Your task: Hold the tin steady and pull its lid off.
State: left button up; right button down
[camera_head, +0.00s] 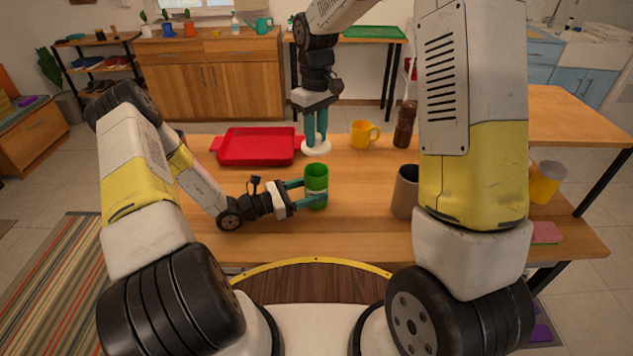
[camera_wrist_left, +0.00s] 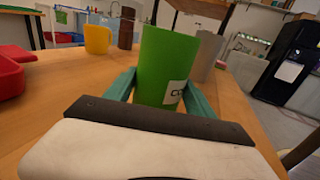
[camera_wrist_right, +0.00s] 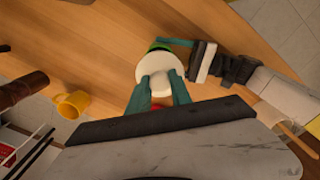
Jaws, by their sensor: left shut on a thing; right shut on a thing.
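The green tin (camera_head: 317,181) stands upright on the wooden table, its top open. My left gripper (camera_head: 310,194) is shut around its body from the left. In the left wrist view the tin (camera_wrist_left: 165,62) sits between the fingers, with part of a white label showing. The round white lid (camera_head: 317,150) is off the tin, held above and beyond it in the head view. My right gripper (camera_head: 316,137) points down and is shut on the lid's middle. In the right wrist view the lid (camera_wrist_right: 148,66) hides most of the tin.
A red tray (camera_head: 255,148) lies to the left of the lid. A yellow mug (camera_head: 362,136), a dark brown mill (camera_head: 405,124) and a grey-brown cup (camera_head: 404,191) stand to the right. Bare table (camera_head: 355,200) lies between the tin and that cup.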

pick_arm(q)
jog(key=shift+a+f, duration=0.15)
jog(key=shift+f, duration=0.05)
pick_arm(e)
jog(key=shift+r, duration=0.15)
pick_arm(q)
jog(key=o, duration=1.2)
jog(key=shift+w, duration=0.1)
jog(key=shift+o, duration=0.4)
jog(key=shift+r, duration=0.1)
